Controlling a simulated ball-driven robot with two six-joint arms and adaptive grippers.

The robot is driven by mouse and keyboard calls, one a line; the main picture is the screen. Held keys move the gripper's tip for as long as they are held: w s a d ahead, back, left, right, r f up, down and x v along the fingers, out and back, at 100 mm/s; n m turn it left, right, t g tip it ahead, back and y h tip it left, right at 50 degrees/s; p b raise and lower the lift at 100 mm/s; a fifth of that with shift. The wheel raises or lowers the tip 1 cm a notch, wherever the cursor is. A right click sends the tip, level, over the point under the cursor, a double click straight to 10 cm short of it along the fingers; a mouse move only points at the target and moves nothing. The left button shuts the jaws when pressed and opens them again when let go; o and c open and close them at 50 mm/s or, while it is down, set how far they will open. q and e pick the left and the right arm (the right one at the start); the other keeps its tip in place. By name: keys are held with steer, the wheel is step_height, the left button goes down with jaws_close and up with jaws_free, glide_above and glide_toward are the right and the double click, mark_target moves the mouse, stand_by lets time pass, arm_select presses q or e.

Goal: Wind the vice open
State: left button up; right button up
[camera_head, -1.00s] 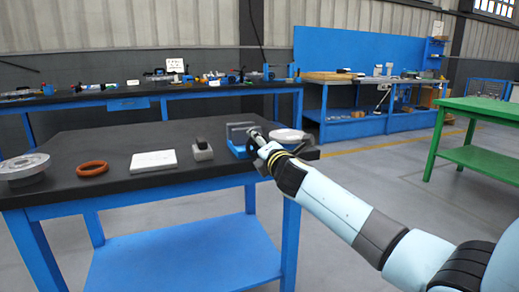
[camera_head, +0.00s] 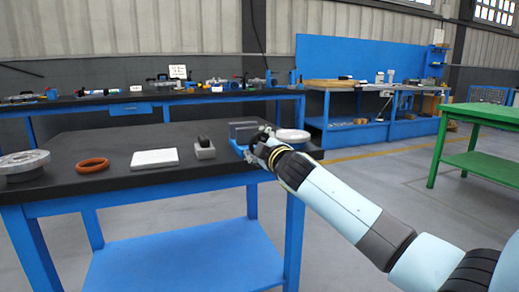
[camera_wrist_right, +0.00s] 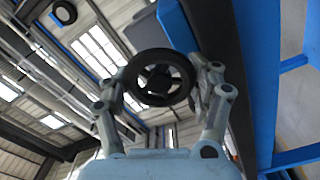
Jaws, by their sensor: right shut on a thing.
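The vice (camera_head: 236,142), blue with grey upright plates, stands near the right end of the dark table. My right gripper (camera_head: 258,147) is at its front right side and covers part of it. In the right wrist view a black spoked handwheel (camera_wrist_right: 160,55) sits between the two fingers of my right gripper (camera_wrist_right: 163,82), which is shut on it. The handwheel is hidden behind the gripper in the head view. The gap between the vice jaws is too small to judge. My left gripper is not in view.
On the dark table (camera_head: 110,200) are a grey flanged part (camera_head: 22,163), an orange ring (camera_head: 92,164), a white pad (camera_head: 154,158) and a small grey block with a black top (camera_head: 204,150). A pale round object (camera_head: 293,135) lies just right of the vice.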

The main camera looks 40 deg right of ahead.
steer(key=m, duration=0.2)
steer(key=m+b, duration=0.1)
steer(key=shift+s+f+m, duration=0.15)
steer(key=shift+f+m, duration=0.15)
steer(key=shift+m, duration=0.1)
steer(key=m+b, duration=0.1)
steer(key=m, duration=0.1)
steer(key=shift+r+m, duration=0.1)
steer(key=shift+m, duration=0.7)
steer(key=m+b, duration=0.1)
steer(key=m, duration=0.2)
steer(key=shift+r+m, duration=0.15)
steer(key=shift+m, duration=0.15)
arm_select(q)
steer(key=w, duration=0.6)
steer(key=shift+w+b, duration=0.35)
steer(key=shift+b, duration=0.05)
arm_select(e)
steer(key=shift+d+r+m, duration=0.15)
steer(key=shift+m, duration=1.45)
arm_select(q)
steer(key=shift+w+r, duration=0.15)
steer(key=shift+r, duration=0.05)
arm_select(e)
steer(key=shift+r+m, duration=0.1)
steer(key=shift+m, duration=0.2)
steer(key=o, duration=1.2)
steer(key=shift+c, duration=0.2)
